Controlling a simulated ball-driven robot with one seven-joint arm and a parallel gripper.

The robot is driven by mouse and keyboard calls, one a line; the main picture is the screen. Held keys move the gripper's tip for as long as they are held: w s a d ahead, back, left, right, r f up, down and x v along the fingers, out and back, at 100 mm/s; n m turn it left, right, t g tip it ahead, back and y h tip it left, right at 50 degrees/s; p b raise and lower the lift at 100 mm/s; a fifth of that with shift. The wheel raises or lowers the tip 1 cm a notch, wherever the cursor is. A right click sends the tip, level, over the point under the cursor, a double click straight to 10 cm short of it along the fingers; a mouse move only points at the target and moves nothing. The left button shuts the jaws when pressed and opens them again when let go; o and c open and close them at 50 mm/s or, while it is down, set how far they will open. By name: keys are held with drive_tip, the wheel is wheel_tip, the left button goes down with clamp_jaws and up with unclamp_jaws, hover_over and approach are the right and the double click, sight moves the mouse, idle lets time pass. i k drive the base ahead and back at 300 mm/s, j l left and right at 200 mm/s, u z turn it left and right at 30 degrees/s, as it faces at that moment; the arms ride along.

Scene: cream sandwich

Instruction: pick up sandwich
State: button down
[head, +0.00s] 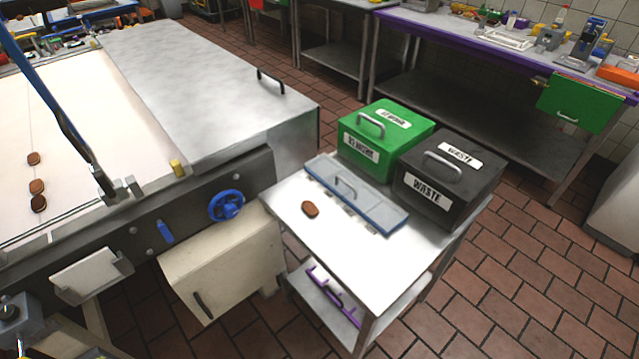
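A brown cream sandwich (310,209) lies flat on the bare left part of the steel cart top (345,245). Several more brown sandwiches lie on the pale conveyor belt (85,130) at the left, one (33,158) a little apart and others (38,203) close together near the belt's front edge. My gripper is not in view, so its state and its distance from the sandwiches do not show.
Behind the cart's sandwich lie a blue-grey lid with a handle (375,203), a green box (375,150) and a black waste box (435,190). The machine side with a blue handwheel (226,205) stands left. Tiled floor (510,270) is clear at right.

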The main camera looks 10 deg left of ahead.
sight(310, 209)
drive_tip(key=i+l, duration=0.2)
drive_tip(key=i, duration=0.2)
drive_tip(key=i+l+u, duration=0.1)
drive_tip(key=i, duration=0.3)
drive_tip(key=i+l, duration=0.3)
drive_tip(key=i+u, duration=0.15)
drive_tip(key=u, duration=2)
